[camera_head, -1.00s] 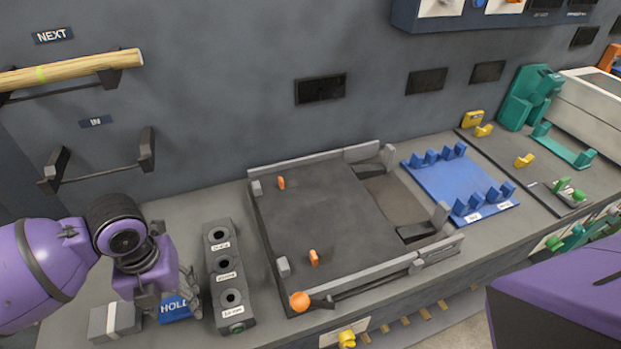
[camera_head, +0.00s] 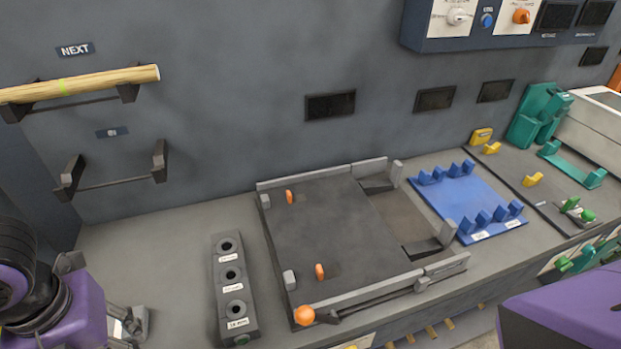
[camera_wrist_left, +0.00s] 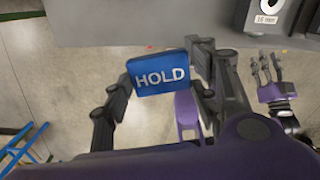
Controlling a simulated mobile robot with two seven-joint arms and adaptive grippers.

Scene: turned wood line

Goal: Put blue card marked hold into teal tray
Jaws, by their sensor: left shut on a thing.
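The blue card marked HOLD (camera_wrist_left: 160,74) is gripped between the fingers of my left gripper (camera_wrist_left: 158,85) in the left wrist view, its lettering facing the camera. It hangs over the floor, just off the grey counter's edge. In the head view my left gripper (camera_head: 132,330) is at the bottom left corner, and the card is out of sight. My right gripper (camera_wrist_left: 265,72) shows small in the left wrist view; its opening is unclear. I cannot make out a teal tray for certain; a low teal holder (camera_head: 572,168) sits at the far right of the counter.
A dark block with three holes (camera_head: 232,285) stands right of my left gripper. Beyond it are a dark fixture plate (camera_head: 325,235) with an orange knob (camera_head: 304,315) and a blue rack (camera_head: 462,200). The counter left of the block (camera_head: 150,255) is clear.

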